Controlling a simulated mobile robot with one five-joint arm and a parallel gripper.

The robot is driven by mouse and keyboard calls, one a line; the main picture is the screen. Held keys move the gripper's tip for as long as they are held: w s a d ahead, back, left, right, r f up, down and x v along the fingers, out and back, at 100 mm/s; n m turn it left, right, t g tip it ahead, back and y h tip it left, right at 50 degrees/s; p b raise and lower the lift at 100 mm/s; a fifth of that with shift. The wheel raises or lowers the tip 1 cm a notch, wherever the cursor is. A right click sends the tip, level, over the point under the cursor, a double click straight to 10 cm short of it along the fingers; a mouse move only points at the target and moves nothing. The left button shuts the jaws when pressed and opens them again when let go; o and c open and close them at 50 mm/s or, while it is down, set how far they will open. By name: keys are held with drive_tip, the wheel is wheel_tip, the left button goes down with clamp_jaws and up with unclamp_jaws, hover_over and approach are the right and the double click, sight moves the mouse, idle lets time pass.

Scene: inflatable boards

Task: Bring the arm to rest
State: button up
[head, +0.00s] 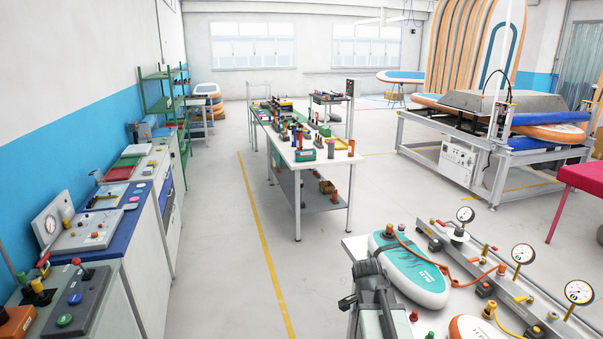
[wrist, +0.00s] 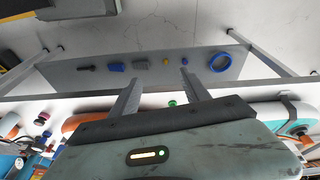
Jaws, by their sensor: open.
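My gripper (wrist: 160,77) shows in the wrist view with its two fingers spread wide apart. Nothing is held between them. A small green knob (wrist: 172,103) shows in the gap, beyond the fingers. In the head view my arm rises at the bottom centre, in front of the near bench with the boards. There my gripper's fingertips are too small and dark to make out clearly.
A teal and white board (head: 410,272) lies on the near bench, beside a rail with several gauges (head: 523,254). A grey shelf (wrist: 110,80) holds a blue ring (wrist: 231,62) and small parts. The aisle floor (head: 215,240) left of my arm is clear.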

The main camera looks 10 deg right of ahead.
drive_tip(key=a+f+n+y, duration=0.1)
drive_tip(key=a+n+y, duration=0.1)
drive_tip(key=a+n, duration=1.3)
drive_tip(key=a, duration=0.4)
drive_tip(key=shift+s+a+f+n+y+b, duration=0.15)
drive_tip(key=shift+a+f+n+y+b, duration=0.15)
drive_tip(key=shift+y, duration=0.1)
